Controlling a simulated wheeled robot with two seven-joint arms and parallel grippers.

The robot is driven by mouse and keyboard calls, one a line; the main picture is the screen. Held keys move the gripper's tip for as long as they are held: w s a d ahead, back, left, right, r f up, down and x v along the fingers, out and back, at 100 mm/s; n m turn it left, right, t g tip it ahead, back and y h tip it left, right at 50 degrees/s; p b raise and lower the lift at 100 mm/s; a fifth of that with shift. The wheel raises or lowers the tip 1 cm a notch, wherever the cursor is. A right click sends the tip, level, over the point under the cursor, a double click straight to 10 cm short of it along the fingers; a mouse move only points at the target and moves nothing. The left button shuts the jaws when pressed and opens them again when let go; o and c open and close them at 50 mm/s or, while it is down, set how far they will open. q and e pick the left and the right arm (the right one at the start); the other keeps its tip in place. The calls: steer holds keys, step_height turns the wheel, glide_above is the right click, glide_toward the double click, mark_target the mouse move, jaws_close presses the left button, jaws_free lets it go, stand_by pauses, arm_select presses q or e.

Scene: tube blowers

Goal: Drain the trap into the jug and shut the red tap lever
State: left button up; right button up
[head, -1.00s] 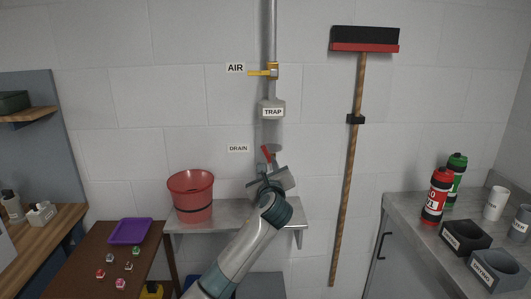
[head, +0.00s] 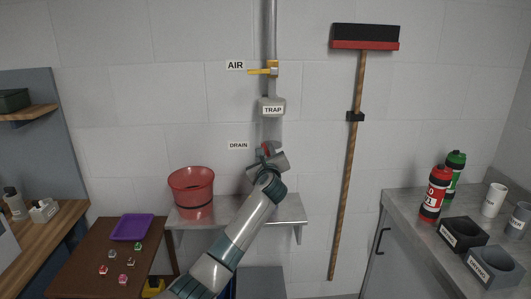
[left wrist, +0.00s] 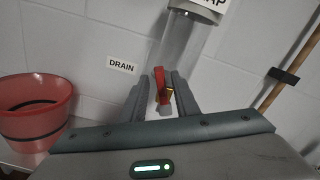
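The trap (head: 272,106) is a grey-capped clear vessel on the wall pipe; its clear body also shows in the left wrist view (left wrist: 185,45). The red tap lever (left wrist: 159,84) stands roughly upright at a brass fitting below the trap. My left gripper (left wrist: 161,82) is open, with one finger on each side of the lever; I cannot tell whether either touches it. In the head view my left gripper (head: 268,153) partly hides the lever. A red bucket-like vessel (head: 192,193) stands on the shelf left of the gripper. I see no separate jug. My right gripper is out of view.
The metal shelf (head: 238,207) is below the trap. A yellow air lever (head: 262,72) is higher on the pipe. A broom (head: 349,180) hangs at right. Bottles, cups and bins stand on the right counter (head: 405,225). A purple tray (head: 132,227) lies on the brown table.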

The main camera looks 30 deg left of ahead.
arm_select(q)
jaws_close()
